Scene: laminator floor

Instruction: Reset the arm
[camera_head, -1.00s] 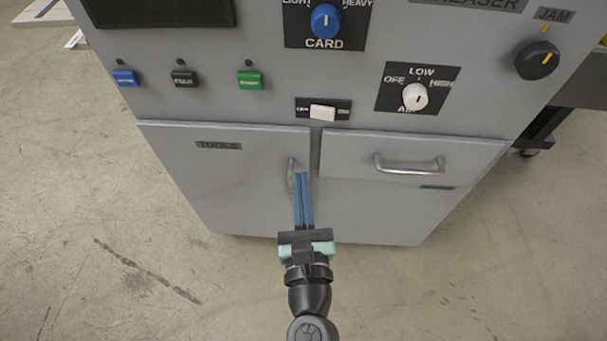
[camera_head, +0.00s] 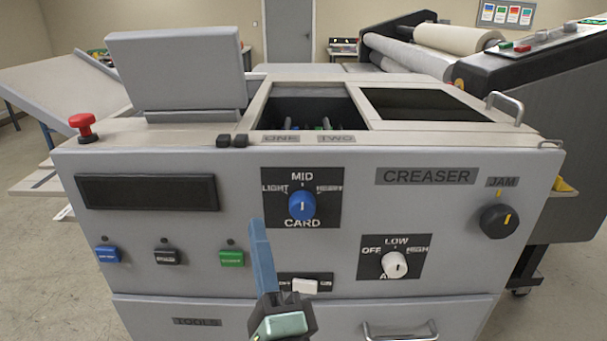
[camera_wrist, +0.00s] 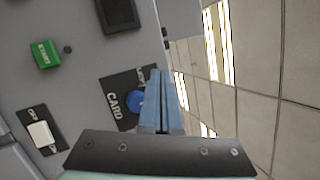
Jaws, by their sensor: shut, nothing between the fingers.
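My gripper (camera_head: 256,226) is shut and empty, with its long blue fingers pointing up in front of the creaser's grey front panel (camera_head: 130,281). In the head view its tips are just left of the blue CARD knob (camera_head: 302,206), whose pointer is near MID. The wrist view shows the closed fingers (camera_wrist: 164,74) beside the partly hidden CARD knob (camera_wrist: 135,100). Nothing is held. I cannot tell the exact gap between fingertips and panel.
The panel carries a white air knob (camera_head: 395,265), a black JAM knob (camera_head: 497,222), a white slide switch (camera_head: 304,286) and a green button (camera_head: 231,258). A red stop button (camera_head: 84,127) stands on top at left. Below are the TOOLS door (camera_head: 197,323) and a drawer handle (camera_head: 401,331).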

